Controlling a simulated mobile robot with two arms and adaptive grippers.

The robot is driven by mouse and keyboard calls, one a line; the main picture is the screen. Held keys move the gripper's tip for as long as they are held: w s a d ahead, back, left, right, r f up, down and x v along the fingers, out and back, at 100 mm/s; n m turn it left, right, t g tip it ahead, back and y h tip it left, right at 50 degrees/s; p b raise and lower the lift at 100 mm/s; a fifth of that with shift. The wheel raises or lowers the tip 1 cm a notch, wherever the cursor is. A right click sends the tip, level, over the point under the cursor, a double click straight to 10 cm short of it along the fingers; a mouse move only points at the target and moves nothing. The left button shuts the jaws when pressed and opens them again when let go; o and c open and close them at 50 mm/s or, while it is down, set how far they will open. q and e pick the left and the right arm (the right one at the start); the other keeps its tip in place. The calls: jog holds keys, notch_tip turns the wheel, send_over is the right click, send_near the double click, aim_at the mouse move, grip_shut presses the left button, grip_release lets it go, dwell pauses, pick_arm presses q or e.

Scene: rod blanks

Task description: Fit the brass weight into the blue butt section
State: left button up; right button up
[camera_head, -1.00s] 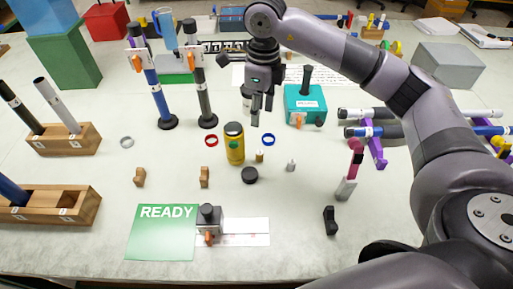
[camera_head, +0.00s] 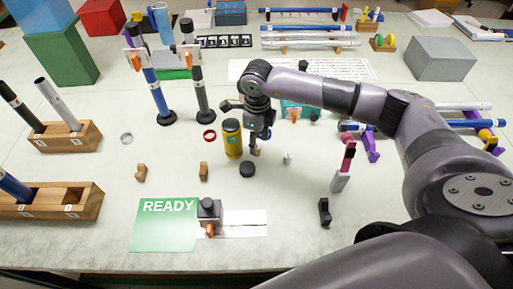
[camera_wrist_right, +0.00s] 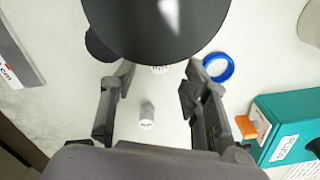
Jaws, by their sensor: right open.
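The small brass weight (camera_head: 257,151) stands on the table just right of the yellow jar, partly covered by my right gripper (camera_head: 261,139). That gripper is open and above it, fingers pointing down. In the right wrist view both fingers are apart with nothing held; a pale labelled top (camera_wrist_right: 160,70), probably the weight, peeks out under a dark disc. A blue pole (camera_head: 154,82) stands upright in a round black foot at left, with an orange-levered clamp near its top; it looks like the blue butt section. Its upper end is black. My left gripper is out of view.
A grey weight (camera_head: 287,158), black cap (camera_head: 247,169) and yellow jar (camera_head: 232,139) stand close around my right gripper. A blue ring (camera_wrist_right: 218,67) and teal box (camera_wrist_right: 290,127) are beyond. A dark pole (camera_head: 201,85) stands beside the blue one.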

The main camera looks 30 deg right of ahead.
jog(key=shift+w+f+p, duration=0.1)
jog(key=shift+f+p, duration=0.2)
jog(key=shift+f, duration=1.45)
grip_shut()
